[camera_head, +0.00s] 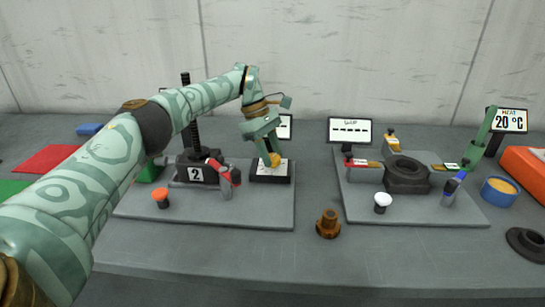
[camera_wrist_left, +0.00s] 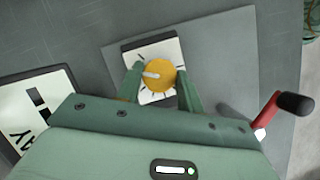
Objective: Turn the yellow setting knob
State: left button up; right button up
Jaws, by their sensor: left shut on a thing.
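The yellow setting knob (camera_head: 275,160) sits on a small black box with a white dial face (camera_head: 262,168), on the left grey base plate. In the left wrist view the round yellow knob (camera_wrist_left: 159,75) carries a white pointer that points left, with black tick marks around it on the white face (camera_wrist_left: 150,97). My left gripper (camera_head: 270,155) reaches down from above, and its green fingers (camera_wrist_left: 160,78) are shut on the knob from both sides. My right gripper does not show in either view.
Beside the dial box stand a jack marked 2 (camera_head: 195,174), a red crank (camera_head: 222,172) with a dark grip and an orange button (camera_head: 160,196). A second plate (camera_head: 415,207) with a dark ring-shaped part lies right. A brown flanged part (camera_head: 328,224) stands between the plates.

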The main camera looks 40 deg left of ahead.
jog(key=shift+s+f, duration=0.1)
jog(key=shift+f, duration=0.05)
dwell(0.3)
pick_arm(q)
jog(key=o, duration=1)
jog(key=b+v, duration=1.1)
jog(key=v, duration=0.1)
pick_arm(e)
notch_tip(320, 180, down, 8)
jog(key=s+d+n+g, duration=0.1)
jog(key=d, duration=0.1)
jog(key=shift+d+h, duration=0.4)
